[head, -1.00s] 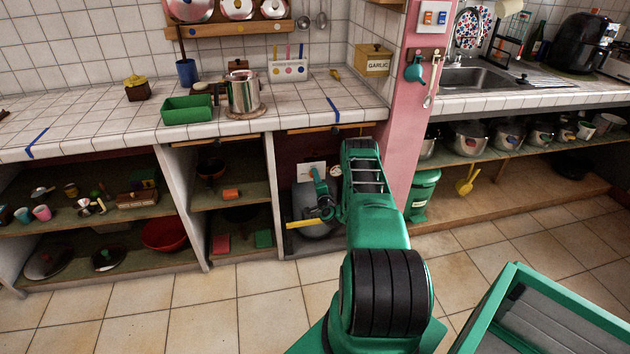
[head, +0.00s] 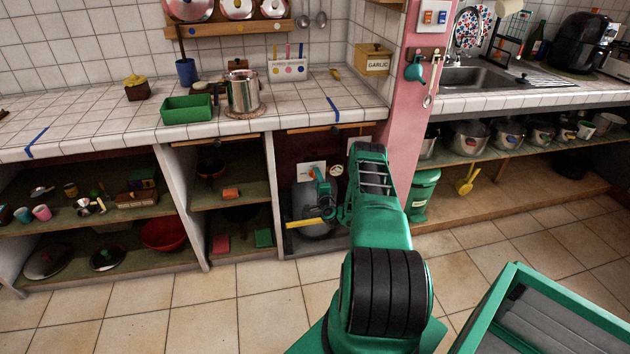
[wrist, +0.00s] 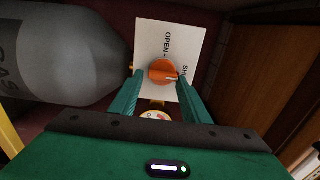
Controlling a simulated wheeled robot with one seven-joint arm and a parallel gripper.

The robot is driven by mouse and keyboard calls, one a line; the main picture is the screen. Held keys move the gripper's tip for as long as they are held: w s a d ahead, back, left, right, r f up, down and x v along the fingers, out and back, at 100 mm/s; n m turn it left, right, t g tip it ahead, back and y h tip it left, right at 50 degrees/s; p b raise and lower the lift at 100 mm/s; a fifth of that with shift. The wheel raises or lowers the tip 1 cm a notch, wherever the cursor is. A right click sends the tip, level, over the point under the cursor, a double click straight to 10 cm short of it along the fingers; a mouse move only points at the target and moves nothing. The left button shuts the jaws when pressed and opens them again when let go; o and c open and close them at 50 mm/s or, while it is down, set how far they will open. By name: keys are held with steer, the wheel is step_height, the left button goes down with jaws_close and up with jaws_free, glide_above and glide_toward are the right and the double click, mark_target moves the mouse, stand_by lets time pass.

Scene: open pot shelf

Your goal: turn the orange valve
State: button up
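The orange valve (wrist: 163,72) is a round knob with a pale pointer mark, in front of a white card (wrist: 167,35) lettered "OPEN" and "SH…", the rest covered. In the wrist view the pointer faces right, toward the "SH…" lettering. My gripper (wrist: 158,76) is open, one green finger on each side of the knob. The right finger is very close to it; I cannot tell whether it touches. In the head view my gripper (head: 319,180) is in the cabinet under the counter, before the white card (head: 303,172); the valve is mostly hidden there.
A grey gas bottle (wrist: 65,52) lies left of the valve in the wrist view. A round gauge (wrist: 156,115) sits just below the valve, partly behind my gripper. A wooden panel (wrist: 255,60) stands at right. The counter edge (head: 330,120) is above my arm.

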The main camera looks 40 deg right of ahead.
steer(key=shift+o, duration=0.5)
steer(key=shift+w+a, duration=0.1)
steer(key=v, duration=1)
steer(key=shift+s, duration=0.25)
steer(key=shift+a, duration=0.15)
stand_by(0.6)
